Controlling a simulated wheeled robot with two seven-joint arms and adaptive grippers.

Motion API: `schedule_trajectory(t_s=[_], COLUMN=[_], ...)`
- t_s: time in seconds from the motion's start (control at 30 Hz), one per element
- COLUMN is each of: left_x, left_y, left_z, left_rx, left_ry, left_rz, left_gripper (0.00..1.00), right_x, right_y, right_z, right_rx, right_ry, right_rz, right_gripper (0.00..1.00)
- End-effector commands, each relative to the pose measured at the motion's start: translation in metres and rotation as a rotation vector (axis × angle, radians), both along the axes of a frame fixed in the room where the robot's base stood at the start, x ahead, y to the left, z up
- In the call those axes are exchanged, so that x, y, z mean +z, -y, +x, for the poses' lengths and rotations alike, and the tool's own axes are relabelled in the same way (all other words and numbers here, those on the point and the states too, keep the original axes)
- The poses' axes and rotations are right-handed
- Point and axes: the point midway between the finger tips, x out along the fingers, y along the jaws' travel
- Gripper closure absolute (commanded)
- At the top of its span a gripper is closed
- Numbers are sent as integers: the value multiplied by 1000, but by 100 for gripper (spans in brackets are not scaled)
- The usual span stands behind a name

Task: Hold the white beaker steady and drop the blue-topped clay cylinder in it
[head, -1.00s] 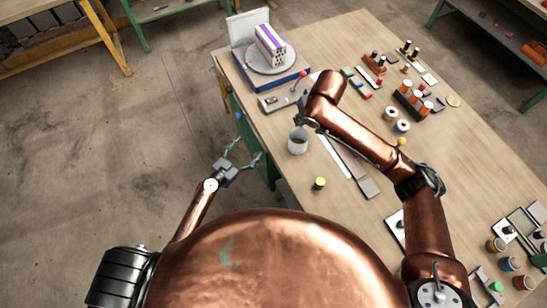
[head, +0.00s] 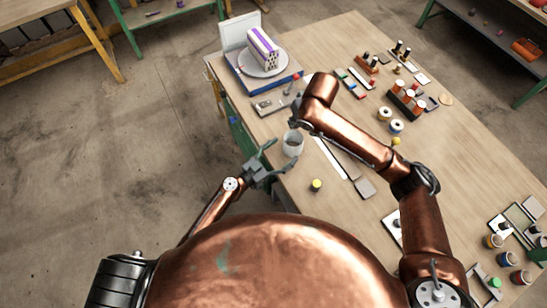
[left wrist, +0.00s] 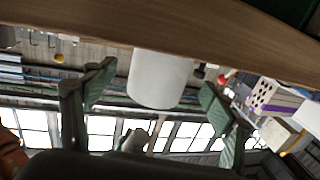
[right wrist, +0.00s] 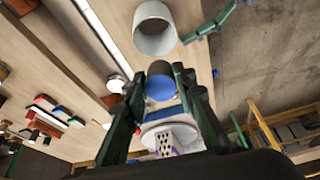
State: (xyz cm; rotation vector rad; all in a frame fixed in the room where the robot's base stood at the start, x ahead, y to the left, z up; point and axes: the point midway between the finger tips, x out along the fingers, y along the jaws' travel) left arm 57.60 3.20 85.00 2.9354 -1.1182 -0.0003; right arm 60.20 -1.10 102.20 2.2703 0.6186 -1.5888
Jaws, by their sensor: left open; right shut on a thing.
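The white beaker (head: 292,146) stands upright near the table's left edge. My left gripper (head: 279,156) is open beside it, at the table edge. In the left wrist view the beaker (left wrist: 160,80) appears between the spread fingers (left wrist: 157,84), with no clear contact. My right gripper (right wrist: 165,88) is shut on the blue-topped clay cylinder (right wrist: 160,89), whose blue end faces the wrist camera. In the right wrist view the beaker (right wrist: 154,30) lies beyond the cylinder, its open mouth showing. In the head view my right arm largely hides the right gripper and the cylinder.
A yellow-topped cylinder (head: 316,185) stands near the front table edge. A blue platform (head: 262,85) with a round plate and a white-and-purple hollow brick (head: 263,47) is at the back left. Long flat strips lie right of the beaker. Bottles and small pieces crowd the table's right side.

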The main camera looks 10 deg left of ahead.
Motion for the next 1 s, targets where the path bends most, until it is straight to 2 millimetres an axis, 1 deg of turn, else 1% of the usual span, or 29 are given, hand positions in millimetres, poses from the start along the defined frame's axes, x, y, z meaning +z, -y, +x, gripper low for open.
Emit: schedule_trajectory(t_s=[0.03,0.1,0.3,0.43,0.7,1.0], left_x=[1,1,0,0,0,0], left_y=[7,15,29,33,33,33], left_z=[8,16,32,37,37,37], left_rx=[-2,-2,-1,0,0,1], left_ry=[1,1,-1,-1,-1,-1], left_rz=[-1,-1,-1,1,1,1], left_gripper=[23,23,23,23,23,43], right_x=[0,0,0,0,0,0], right_y=[0,0,0,0,0,0], right_z=[0,0,0,0,0,0], right_rx=[0,0,-1,-1,0,0], right_ry=[1,1,1,1,1,1], right_rz=[1,1,1,1,1,1], right_gripper=[100,100,100,100,100,100])
